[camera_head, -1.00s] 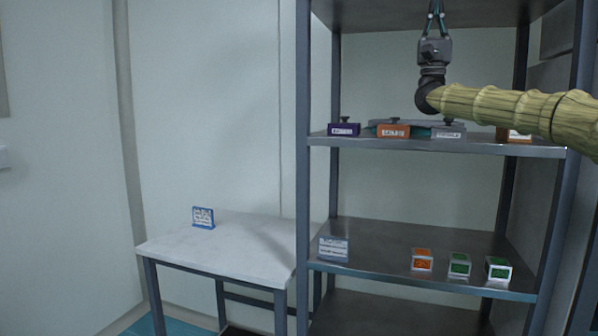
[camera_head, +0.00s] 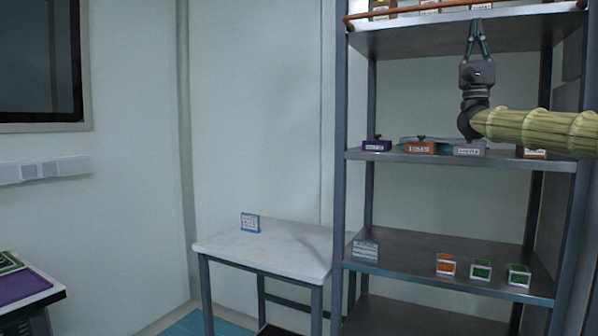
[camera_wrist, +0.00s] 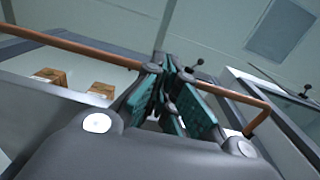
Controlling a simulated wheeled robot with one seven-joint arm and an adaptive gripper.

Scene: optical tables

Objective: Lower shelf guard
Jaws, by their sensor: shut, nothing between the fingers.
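The shelf guard looks like a copper-coloured bar (camera_head: 425,9) along the front edge of the top shelf (camera_head: 420,40). In the wrist view the bar (camera_wrist: 80,48) runs from the left edge behind my fingers, then bends down at its right end (camera_wrist: 262,112). My gripper (camera_head: 476,24) points upward in front of the shelf unit, its fingertips just below the bar in the head view. In the wrist view my gripper (camera_wrist: 168,72) is shut and empty, and its fingers cover the middle of the bar. I cannot tell whether they touch it.
Orange-brown boxes (camera_wrist: 101,90) stand behind the bar. The middle shelf (camera_head: 365,156) holds several labelled boxes, and the lower shelf (camera_head: 400,247) holds small orange and green boxes. A white table (camera_head: 265,245) with a blue-framed card stands left of the unit.

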